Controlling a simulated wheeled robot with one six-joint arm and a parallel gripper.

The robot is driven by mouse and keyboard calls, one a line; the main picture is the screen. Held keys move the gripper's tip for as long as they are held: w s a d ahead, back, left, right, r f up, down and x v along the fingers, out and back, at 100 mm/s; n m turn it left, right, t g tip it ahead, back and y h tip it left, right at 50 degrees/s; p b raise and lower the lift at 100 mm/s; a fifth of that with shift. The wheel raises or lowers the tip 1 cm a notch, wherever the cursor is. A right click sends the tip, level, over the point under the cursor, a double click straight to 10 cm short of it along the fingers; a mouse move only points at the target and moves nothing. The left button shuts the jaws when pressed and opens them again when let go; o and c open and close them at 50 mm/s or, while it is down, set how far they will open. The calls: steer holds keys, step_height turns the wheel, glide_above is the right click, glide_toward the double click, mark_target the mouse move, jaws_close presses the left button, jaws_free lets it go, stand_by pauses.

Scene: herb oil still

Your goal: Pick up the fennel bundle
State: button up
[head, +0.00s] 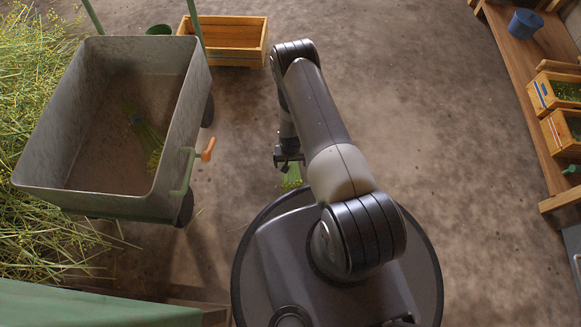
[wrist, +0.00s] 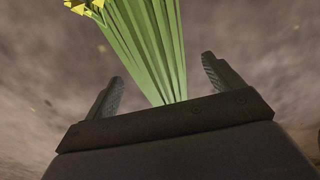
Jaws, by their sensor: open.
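A fennel bundle of green stems (wrist: 150,45) with yellow flowers at the upper left fills the middle of the wrist view. In the head view, part of it (head: 291,179) shows just below my gripper (head: 289,160), over the floor beside my base. My gripper, also in the wrist view (wrist: 164,85), is open, with one finger on each side of the stems. The lower stems are hidden behind the gripper's body. I cannot tell whether the fingers touch them. Another tied green bundle (head: 146,137) lies inside the grey cart (head: 80,192).
A wooden crate (head: 232,59) is at the back. A wooden bench (head: 530,75) lines the right. The floor (head: 440,130) between is clear.

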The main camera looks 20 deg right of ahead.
steer(key=shift+f, duration=0.55)
steer(key=shift+r, duration=0.1)
steer(key=shift+c, duration=0.5)
steer(key=c, duration=1.1)
